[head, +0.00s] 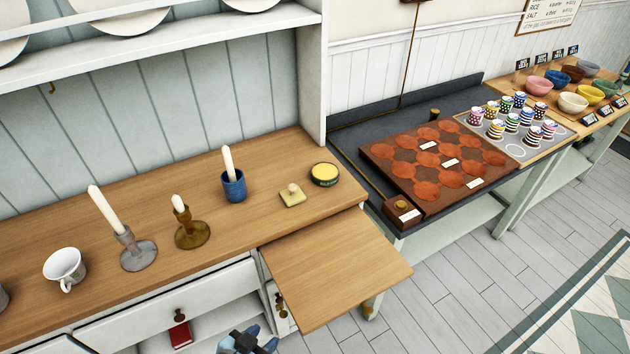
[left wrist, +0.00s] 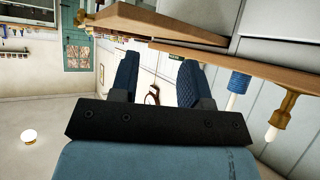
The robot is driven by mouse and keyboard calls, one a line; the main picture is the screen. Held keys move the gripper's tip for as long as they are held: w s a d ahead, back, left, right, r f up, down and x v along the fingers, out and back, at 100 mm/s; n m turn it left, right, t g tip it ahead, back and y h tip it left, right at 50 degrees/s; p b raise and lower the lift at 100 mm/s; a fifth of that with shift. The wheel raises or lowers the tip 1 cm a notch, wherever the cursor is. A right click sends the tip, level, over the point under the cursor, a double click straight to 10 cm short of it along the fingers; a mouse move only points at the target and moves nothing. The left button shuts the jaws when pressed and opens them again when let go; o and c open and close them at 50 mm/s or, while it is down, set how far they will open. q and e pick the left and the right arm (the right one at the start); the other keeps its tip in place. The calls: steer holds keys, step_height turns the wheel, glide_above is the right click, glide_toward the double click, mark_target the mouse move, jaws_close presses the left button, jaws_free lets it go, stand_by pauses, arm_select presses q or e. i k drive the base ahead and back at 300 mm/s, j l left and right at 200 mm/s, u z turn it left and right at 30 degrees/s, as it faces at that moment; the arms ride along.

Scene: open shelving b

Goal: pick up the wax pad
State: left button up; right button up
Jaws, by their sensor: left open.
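The wax pad (head: 292,196) looks like a small yellow-green square pad with a pale round knob on top. It lies flat on the wooden counter between a blue candle cup (head: 234,188) and a round yellow tin (head: 324,174). My left gripper (head: 246,342) shows at the bottom edge of the head view, in front of the counter and well short of the pad. In the left wrist view its two dark blue fingers (left wrist: 157,80) stand apart with nothing held between them. I cannot make out the pad in that view. My right gripper is not in view.
Candlesticks (head: 190,230) and a white mug (head: 65,267) stand to the left. An upper shelf (head: 180,50) overhangs the back. A board with reddish discs (head: 432,165) lies right.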

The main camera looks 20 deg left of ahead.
mark_target(293, 196)
steer(key=i+l+u, duration=0.2)
steer(key=i+l, duration=0.2)
steer(key=l, duration=0.2)
steer(key=i+l+u, duration=0.15)
steer(key=l, duration=0.2)
steer(key=i+l+u, duration=0.1)
steer(key=l, duration=0.25)
steer(key=i, duration=0.05)
